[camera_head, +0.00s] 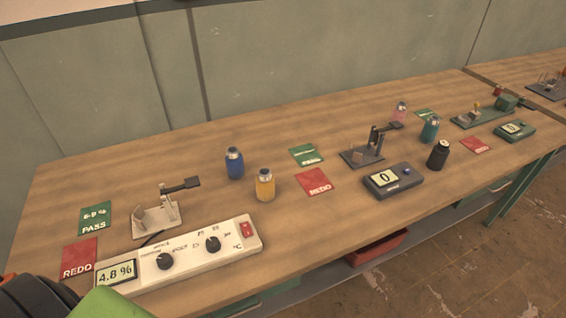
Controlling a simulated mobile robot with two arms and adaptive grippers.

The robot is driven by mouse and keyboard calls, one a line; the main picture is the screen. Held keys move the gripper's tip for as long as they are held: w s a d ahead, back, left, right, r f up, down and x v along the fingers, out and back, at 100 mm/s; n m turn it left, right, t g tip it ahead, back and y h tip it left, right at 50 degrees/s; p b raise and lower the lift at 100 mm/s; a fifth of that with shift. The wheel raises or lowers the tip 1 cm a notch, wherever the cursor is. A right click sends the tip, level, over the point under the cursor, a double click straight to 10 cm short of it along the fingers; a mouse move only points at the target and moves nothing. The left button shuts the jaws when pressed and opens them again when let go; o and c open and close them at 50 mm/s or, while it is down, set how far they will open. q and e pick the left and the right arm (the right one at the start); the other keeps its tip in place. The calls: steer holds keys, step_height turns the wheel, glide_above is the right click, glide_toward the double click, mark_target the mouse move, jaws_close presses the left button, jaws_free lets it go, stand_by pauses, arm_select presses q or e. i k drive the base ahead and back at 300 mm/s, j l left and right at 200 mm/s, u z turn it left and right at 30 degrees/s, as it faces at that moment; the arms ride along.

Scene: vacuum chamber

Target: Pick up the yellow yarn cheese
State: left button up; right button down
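A small yellow cylinder with a grey top (265,186) stands upright on the wooden table, left of the middle of the head view. It is the only plainly yellow cylinder I see, and its shape is like a bobbin or bottle; yarn texture is too small to tell. A blue cylinder of the same shape (234,163) stands just behind it to the left. A dark and green part shows at the lower left corner, probably my arm, but no fingertips show there. Neither gripper can be made out.
A white meter (205,257) with knobs lies in front of the yellow cylinder. A white stand (160,215) is to the left. Red card (314,182), grey meter (393,182), dark stand (362,155), black cylinder (438,155) and teal cylinder (429,130) are to the right.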

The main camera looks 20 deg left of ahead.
mark_target(264, 182)
steer(key=i+l+u, duration=0.1)
steer(key=l+u, duration=0.25)
steer(key=i+l+u, duration=0.1)
steer(key=l+u, duration=0.65)
